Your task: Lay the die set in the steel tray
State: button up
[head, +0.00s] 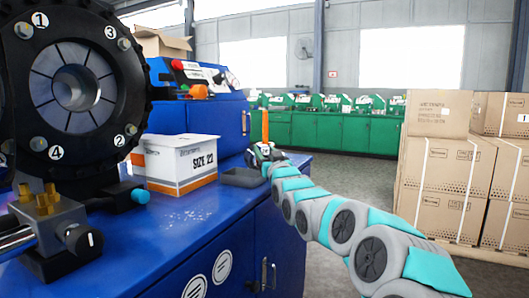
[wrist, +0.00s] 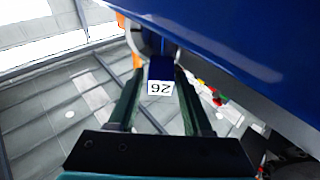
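My gripper (wrist: 160,100) has its two dark green fingers against the sides of a blue piece with a white label reading 26 (wrist: 160,88), seen upside down. The blue piece appears to be part of the die set; a grey curved part shows beyond it in the wrist view. In the head view my gripper (head: 262,154) is small, at the far edge of the blue bench, and what it holds is hard to make out. The grey steel tray (head: 241,179) lies on the bench just left of and below the gripper. Its inside looks empty.
A white and orange box marked SIZE 22 (head: 178,164) stands left of the tray. The big black crimper head (head: 75,88) fills the left of the blue bench (head: 185,232). Stacked cartons (head: 440,180) stand at right. Bench space in front of the tray is clear.

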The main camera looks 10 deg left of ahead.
jog(key=shift+o, duration=1.2)
jog(key=shift+f, duration=0.1)
